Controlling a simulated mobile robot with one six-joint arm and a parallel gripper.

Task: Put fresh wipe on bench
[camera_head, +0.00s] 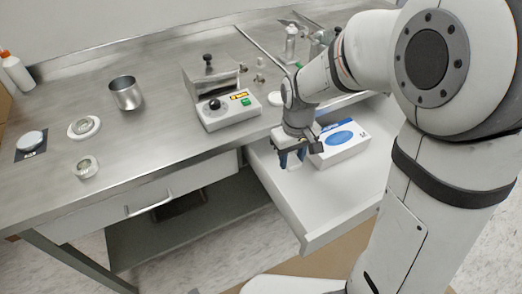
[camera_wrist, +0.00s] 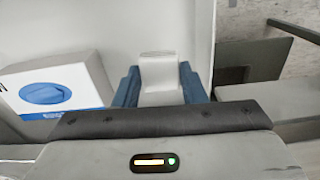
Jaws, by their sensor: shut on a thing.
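My gripper (camera_head: 291,158) is low inside the open white drawer (camera_head: 318,223), just left of the wipe box. In the wrist view its two blue fingers (camera_wrist: 160,86) stand on either side of a white folded wipe (camera_wrist: 158,70), and they are shut on it. The head view shows only a small bit of white between the fingers, so most of the wipe is hidden there. The steel bench (camera_head: 175,130) lies above and to the left of the drawer.
A white and blue wipe box (camera_head: 340,146) sits in the drawer, beside my gripper. The bench bears a control unit (camera_head: 222,105), a steel cup (camera_head: 126,93), small round parts (camera_head: 84,127) and a bottle (camera_head: 17,72). Bare steel shows at the bench's front middle. A closed drawer (camera_head: 145,203) is at left.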

